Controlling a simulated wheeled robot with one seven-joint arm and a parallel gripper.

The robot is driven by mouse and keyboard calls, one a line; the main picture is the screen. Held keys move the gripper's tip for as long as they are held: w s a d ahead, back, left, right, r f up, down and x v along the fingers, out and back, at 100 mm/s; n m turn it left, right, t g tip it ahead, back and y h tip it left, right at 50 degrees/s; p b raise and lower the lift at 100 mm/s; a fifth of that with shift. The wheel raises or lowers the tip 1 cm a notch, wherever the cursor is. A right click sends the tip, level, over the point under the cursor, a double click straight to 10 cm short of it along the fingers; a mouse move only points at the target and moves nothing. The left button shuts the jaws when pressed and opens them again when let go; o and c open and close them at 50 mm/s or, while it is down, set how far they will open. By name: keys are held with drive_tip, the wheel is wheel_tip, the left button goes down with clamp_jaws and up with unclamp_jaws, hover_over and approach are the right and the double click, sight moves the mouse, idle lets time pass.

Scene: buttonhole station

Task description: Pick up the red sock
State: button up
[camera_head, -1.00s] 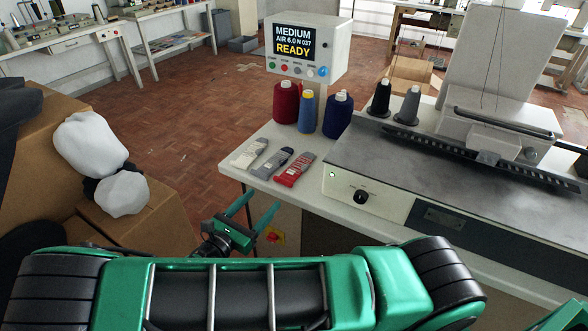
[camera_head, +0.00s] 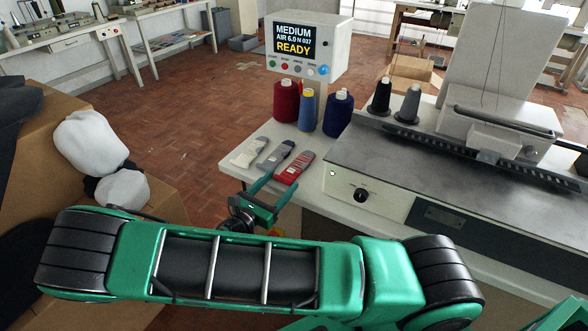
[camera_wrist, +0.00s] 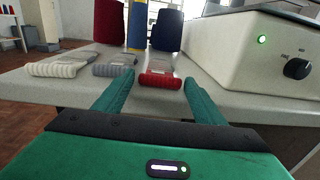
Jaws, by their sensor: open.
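The red sock (camera_head: 294,167), with a grey band across it, lies flat on the white table, rightmost of three socks in a row. In the wrist view the red sock (camera_wrist: 160,79) lies with its ribbed end towards me, beyond and between my fingertips. My gripper (camera_head: 276,190) is open and empty at the table's front edge, just short of the red sock. In the wrist view my gripper's two green fingers (camera_wrist: 158,90) stand either side of the line to the sock, not around it.
A grey sock (camera_head: 275,157) and a cream sock (camera_head: 249,152) lie to its left. Red (camera_head: 287,100), light blue (camera_head: 307,109) and dark blue (camera_head: 338,114) thread cones stand behind. The machine (camera_head: 400,180) stands close on the right. The table edge (camera_head: 240,170) is in front.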

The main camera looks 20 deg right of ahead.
drive_tip(key=c, duration=0.8)
